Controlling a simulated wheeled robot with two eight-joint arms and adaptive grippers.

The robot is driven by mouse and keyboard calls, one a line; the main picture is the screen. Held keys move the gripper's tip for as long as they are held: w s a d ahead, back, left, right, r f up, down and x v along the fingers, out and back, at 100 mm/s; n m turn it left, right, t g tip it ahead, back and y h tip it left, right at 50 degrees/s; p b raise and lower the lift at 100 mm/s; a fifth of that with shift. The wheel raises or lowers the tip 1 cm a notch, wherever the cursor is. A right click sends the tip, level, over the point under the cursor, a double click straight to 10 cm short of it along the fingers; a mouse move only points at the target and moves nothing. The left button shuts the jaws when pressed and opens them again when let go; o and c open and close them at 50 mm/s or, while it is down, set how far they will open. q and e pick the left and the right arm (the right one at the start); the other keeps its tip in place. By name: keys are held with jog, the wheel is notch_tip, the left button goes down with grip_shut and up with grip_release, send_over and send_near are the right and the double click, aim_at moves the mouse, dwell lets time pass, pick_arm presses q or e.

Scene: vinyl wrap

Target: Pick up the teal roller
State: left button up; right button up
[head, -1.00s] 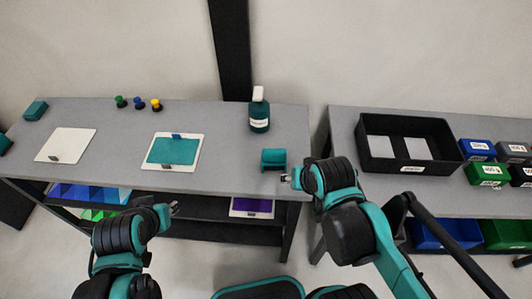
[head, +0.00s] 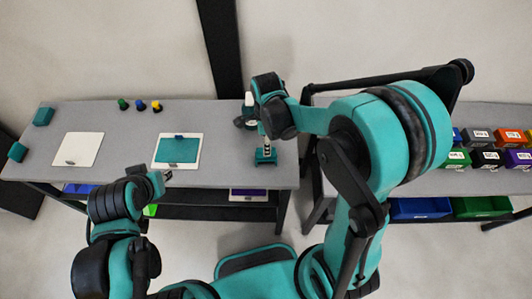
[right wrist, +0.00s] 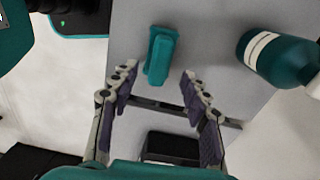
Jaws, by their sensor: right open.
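The teal roller (head: 265,156) lies near the right end of the left table, with my right gripper (head: 264,141) just above it. In the right wrist view the teal roller (right wrist: 160,56) shows just beyond the open fingertips of my right gripper (right wrist: 156,82), closer to the left finger. Nothing is between those fingers. My left gripper (head: 167,174) is in front of the table's front edge, well left of the roller; its jaws are too small to tell.
A teal bottle (right wrist: 275,57) stands close to the roller, partly hidden by my right arm in the head view. Three small coloured-top items (head: 140,105) stand at the back.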

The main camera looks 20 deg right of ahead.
notch_tip(320, 180, down, 5)
jog(key=shift+a+b, duration=0.1)
jog(key=shift+b, duration=0.4)
jog(key=shift+r, duration=0.1)
grip_shut()
jog(key=shift+r, duration=0.1)
jog(key=r, duration=0.1)
jog(key=r+p, duration=0.1)
jog(key=r, duration=0.2)
jog(key=shift+s+d+r, duration=0.15)
jog(key=shift+d+r, duration=0.1)
jog(key=s+d+r+p, duration=0.2)
jog(key=s+d+r, duration=0.4)
jog(key=s+d, duration=0.1)
jog(key=shift+s+d+r, duration=0.15)
jog(key=shift+s+d, duration=0.05)
jog(key=shift+d, duration=0.5)
